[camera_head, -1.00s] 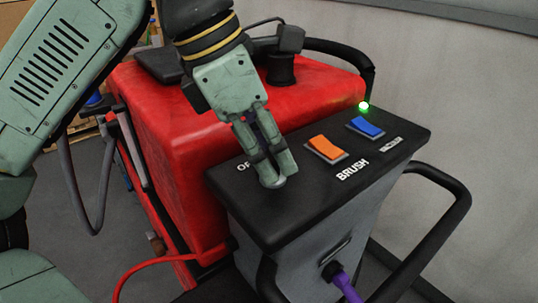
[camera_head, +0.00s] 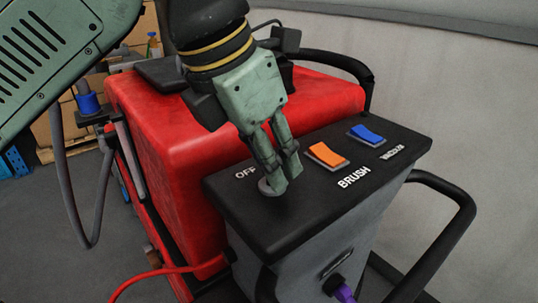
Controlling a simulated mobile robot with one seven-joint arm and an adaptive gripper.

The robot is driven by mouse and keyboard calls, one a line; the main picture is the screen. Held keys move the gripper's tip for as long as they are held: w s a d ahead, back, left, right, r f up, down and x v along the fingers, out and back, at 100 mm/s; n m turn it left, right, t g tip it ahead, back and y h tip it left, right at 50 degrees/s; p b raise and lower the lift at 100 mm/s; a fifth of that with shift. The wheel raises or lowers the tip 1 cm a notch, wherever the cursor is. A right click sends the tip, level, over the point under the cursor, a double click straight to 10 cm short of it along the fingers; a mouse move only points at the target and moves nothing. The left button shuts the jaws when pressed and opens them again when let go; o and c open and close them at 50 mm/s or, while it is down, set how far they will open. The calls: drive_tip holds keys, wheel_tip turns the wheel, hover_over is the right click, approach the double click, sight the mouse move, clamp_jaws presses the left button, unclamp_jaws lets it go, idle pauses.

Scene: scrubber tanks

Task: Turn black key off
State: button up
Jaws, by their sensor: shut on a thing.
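My gripper (camera_head: 280,182) points down at the left part of the black control panel (camera_head: 300,212), next to the white OFF label (camera_head: 246,173). It is shut at the key switch, and its fingers hide the black key. Only the edge of a grey round base (camera_head: 265,187) shows beside the left fingertip. I cannot see the key's angle directly.
An orange BRUSH rocker switch (camera_head: 328,155) and a blue rocker switch (camera_head: 367,133) sit on the panel to the right of my gripper. The red tank (camera_head: 185,140) stands behind. A black handle (camera_head: 463,215) curves out at right, and a purple plug (camera_head: 343,292) is below.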

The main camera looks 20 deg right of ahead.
drive_tip(key=o, duration=1.2)
drive_tip(key=shift+c, duration=0.2)
drive_tip(key=v, duration=1.2)
